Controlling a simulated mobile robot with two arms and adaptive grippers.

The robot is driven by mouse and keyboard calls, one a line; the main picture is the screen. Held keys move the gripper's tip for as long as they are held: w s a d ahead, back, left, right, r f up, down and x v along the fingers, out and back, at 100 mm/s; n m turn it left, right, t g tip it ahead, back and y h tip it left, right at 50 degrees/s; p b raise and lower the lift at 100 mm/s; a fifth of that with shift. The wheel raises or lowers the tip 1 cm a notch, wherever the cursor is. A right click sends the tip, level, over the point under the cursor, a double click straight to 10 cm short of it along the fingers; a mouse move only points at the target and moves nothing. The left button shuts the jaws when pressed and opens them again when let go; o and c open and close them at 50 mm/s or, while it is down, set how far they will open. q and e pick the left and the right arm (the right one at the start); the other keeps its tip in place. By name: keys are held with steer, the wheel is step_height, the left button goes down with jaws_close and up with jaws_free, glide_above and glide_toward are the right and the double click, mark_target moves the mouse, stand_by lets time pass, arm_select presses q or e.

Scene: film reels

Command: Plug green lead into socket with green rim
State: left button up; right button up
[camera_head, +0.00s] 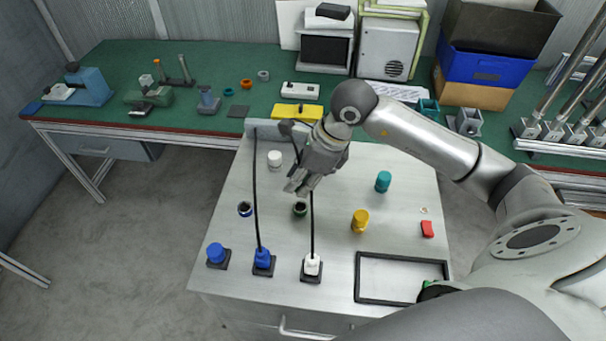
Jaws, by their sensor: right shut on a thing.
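My right gripper (297,187) reaches in from the right with its fingers pointing down over the grey worktop. It is shut, and a black cable (296,147) runs from the back strip into the hand. The hand hides the plug end, so its green colour does not show. The socket with the green rim (300,209) is a small dark round opening on the worktop, just in front of and below the fingertips. The gripper looks apart from it, but the exact height is hard to tell. My left gripper is not in view.
A blue plug (262,259) and a white plug (312,265) stand in dark holders with black cables. A blue-rimmed socket (245,209) lies left. A black frame (358,279) lies front right.

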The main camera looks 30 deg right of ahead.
steer(key=shift+a+f+b, duration=0.1)
steer(key=shift+f+b, duration=0.25)
steer(key=shift+f, duration=0.45)
step_height(320, 180, down, 3)
steer(key=shift+r+b, duration=0.2)
steer(key=shift+b, duration=0.6)
steer(key=shift+f+b, duration=0.3)
steer(key=shift+f, duration=0.35)
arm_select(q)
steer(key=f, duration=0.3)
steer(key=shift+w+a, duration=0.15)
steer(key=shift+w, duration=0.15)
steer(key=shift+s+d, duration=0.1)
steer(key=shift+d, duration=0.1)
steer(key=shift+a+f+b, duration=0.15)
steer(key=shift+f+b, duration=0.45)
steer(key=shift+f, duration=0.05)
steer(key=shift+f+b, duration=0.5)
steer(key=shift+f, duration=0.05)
arm_select(e)
steer(key=shift+f, duration=0.5)
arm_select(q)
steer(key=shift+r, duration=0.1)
arm_select(e)
steer(key=o, duration=0.7)
steer(key=shift+o, duration=0.2)
